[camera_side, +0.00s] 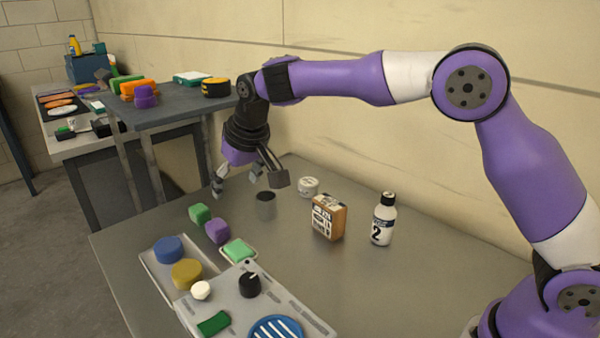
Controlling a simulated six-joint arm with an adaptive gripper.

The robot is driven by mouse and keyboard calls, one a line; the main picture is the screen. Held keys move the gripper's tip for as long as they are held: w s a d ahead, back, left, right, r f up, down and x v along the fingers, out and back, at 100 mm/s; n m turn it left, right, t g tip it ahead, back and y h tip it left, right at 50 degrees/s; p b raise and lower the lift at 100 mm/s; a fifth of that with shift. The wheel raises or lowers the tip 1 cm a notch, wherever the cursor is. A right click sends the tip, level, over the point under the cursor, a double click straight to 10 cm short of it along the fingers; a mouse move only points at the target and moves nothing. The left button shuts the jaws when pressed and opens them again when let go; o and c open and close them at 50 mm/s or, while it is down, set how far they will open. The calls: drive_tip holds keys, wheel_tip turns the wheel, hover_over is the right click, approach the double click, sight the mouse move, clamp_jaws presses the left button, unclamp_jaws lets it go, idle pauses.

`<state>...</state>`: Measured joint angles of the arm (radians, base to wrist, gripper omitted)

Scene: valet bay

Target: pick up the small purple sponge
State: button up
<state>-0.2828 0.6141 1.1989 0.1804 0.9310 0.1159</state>
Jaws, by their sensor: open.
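A small purple sponge (217,230), shaped like a block, rests on the grey table (350,290) between a green block (199,213) and a light green block (239,250). My gripper (247,182) is open and empty, with its fingers spread and pointing down. It is above the table, behind the purple sponge and apart from it. Another purple item (145,97) sits on the raised grey shelf (180,106) at the back left.
A tray (157,266) and a panel with a black knob (250,284) are in front.

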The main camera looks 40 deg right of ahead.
hover_over(222, 228)
drive_tip(key=s, duration=0.2)
drive_tip(key=f, duration=0.7)
drive_tip(key=shift+w+a+f, duration=0.15)
drive_tip(key=shift+a+f, duration=0.1)
drive_tip(key=shift+f, duration=0.1)
drive_tip(key=x, duration=0.6)
drive_tip(key=shift+s+d+f, duration=0.1)
drive_tip(key=shift+s+d, duration=0.1)
drive_tip(key=shift+s, duration=0.05)
drive_tip(key=c, duration=0.9)
